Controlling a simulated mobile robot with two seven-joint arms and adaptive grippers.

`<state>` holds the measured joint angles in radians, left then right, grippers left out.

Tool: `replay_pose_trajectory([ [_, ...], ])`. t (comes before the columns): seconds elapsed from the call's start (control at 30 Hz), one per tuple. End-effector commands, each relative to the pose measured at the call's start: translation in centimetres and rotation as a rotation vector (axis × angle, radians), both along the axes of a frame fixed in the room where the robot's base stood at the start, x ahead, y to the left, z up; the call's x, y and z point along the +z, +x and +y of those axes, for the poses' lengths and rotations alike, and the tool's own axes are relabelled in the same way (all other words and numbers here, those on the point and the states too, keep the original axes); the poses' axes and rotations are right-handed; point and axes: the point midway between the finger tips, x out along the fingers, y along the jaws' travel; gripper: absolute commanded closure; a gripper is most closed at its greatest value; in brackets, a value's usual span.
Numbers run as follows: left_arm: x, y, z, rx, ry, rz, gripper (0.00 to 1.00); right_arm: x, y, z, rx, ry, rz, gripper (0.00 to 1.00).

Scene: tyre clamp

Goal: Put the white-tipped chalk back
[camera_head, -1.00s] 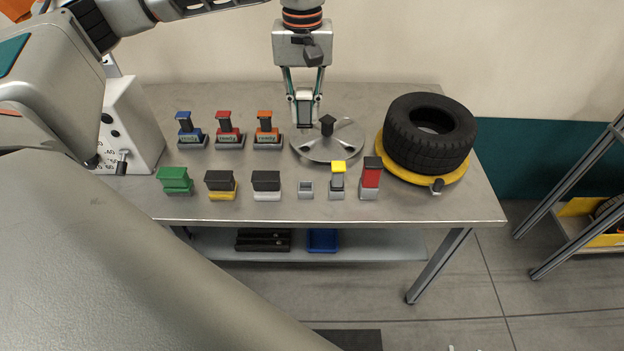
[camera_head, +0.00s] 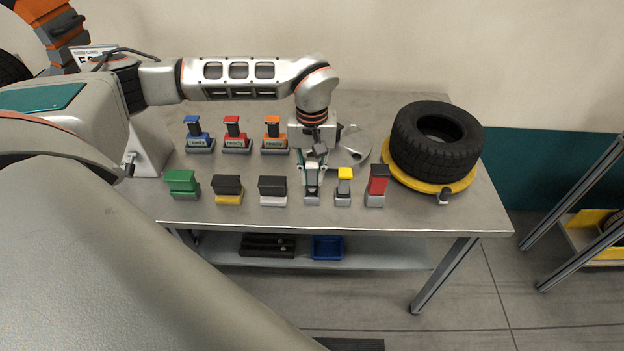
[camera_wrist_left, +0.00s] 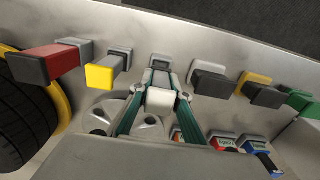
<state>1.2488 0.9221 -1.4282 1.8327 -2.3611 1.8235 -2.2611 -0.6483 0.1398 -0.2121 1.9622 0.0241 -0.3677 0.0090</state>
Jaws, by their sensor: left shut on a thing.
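My left gripper (camera_head: 312,190) is shut on the white-tipped chalk. It stands over the small grey holder (camera_head: 312,202) near the table's front edge, between the black block with the white base and the yellow-tipped chalk. In the left wrist view the chalk's white end (camera_wrist_left: 160,100) shows between the two fingers, and the holder (camera_wrist_left: 161,63) is just beyond, in line with it. The fingers hide most of the chalk in the head view. I cannot tell how far it is inside the holder. My right gripper is not in view.
Close on the right stand the yellow-tipped chalk (camera_head: 344,185) and the red chalk (camera_head: 377,183). On the left is the black block with white base (camera_head: 272,190). Behind are a round metal plate (camera_head: 354,148), a tyre (camera_head: 437,140) and several "ready" stamps, one orange (camera_head: 274,138).

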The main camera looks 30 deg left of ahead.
Motion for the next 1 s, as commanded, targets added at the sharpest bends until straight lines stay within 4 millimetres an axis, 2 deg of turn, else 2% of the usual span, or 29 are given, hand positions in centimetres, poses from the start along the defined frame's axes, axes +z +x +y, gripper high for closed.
replay_pose_trajectory([
  [0.03,-0.9,-0.1,0.0,0.001,0.000,0.004,1.00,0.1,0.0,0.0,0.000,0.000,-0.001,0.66],
  [0.13,-2.0,-0.1,0.0,0.000,0.000,0.002,1.00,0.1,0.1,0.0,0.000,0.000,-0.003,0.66],
  [0.67,-2.9,-0.1,0.0,0.000,0.000,0.001,1.00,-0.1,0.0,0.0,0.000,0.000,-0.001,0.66],
  [0.7,-2.9,-0.1,0.0,0.000,0.000,0.001,0.77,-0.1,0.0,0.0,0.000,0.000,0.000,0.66],
  [0.77,-2.9,-0.1,0.0,0.000,0.000,0.001,0.66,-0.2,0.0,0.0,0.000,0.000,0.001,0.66],
  [1.0,-2.9,0.0,0.0,0.000,0.000,0.001,0.66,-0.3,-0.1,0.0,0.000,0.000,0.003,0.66],
])
